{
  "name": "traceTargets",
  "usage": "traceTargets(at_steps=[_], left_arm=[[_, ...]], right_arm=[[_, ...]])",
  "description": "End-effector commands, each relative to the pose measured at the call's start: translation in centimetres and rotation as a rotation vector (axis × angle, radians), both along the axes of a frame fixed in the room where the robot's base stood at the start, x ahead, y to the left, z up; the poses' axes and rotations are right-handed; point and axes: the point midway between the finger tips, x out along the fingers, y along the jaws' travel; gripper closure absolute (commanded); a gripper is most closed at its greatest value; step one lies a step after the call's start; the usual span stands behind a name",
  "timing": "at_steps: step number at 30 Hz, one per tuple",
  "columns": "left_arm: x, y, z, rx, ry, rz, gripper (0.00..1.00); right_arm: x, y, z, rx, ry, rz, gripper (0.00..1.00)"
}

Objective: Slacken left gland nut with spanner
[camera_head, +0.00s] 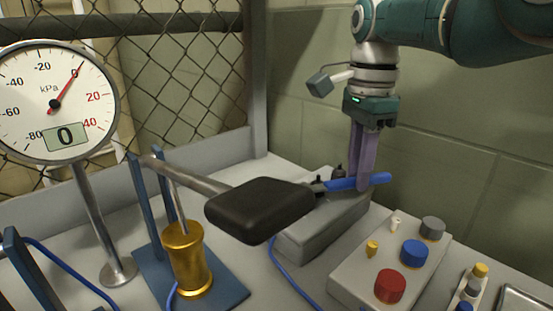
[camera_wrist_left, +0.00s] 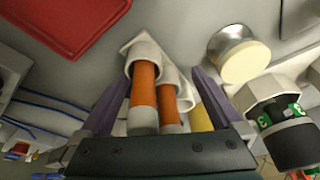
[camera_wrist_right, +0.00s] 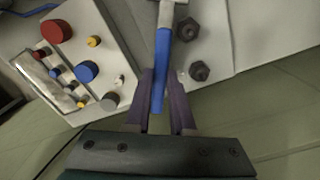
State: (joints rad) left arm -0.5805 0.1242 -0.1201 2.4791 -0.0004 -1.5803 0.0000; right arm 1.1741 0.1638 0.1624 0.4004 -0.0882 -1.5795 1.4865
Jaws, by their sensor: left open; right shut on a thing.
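The spanner has a blue handle (camera_head: 358,183) that lies nearly level over a grey block (camera_head: 325,228). My right gripper (camera_head: 362,185) is shut on this handle. In the right wrist view the blue handle (camera_wrist_right: 161,60) runs up from between the fingers to a metal shank, and the spanner's head is out of frame. Dark hex nuts (camera_wrist_right: 187,28) stand on the block beside the handle. In the head view a dark nut (camera_head: 318,187) is at the spanner's far end; whether the jaws sit around it I cannot tell. My left gripper (camera_wrist_left: 158,85) is open, its fingers either side of orange cylinders.
A lever with a black grip (camera_head: 258,208) crosses in front of the grey block. A brass cylinder (camera_head: 187,260), a pressure gauge (camera_head: 58,100) reading 0 and a panel of coloured knobs (camera_head: 345,275) stand nearby. A wire fence (camera_head: 190,80) rises behind.

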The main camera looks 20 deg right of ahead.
Motion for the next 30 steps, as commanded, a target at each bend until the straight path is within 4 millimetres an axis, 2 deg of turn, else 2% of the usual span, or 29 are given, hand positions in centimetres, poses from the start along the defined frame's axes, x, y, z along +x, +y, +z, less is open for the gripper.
traceTargets(at_steps=[17,30], left_arm=[[0.0,-0.2,0.6,-0.009,-0.002,0.007,0.00],[0.0,-0.1,1.2,-0.003,-0.002,0.002,0.00]], right_arm=[[0.0,-0.1,0.6,0.000,-0.001,0.000,1.00],[-0.2,-1.9,1.9,0.000,-0.001,-0.001,1.00]])
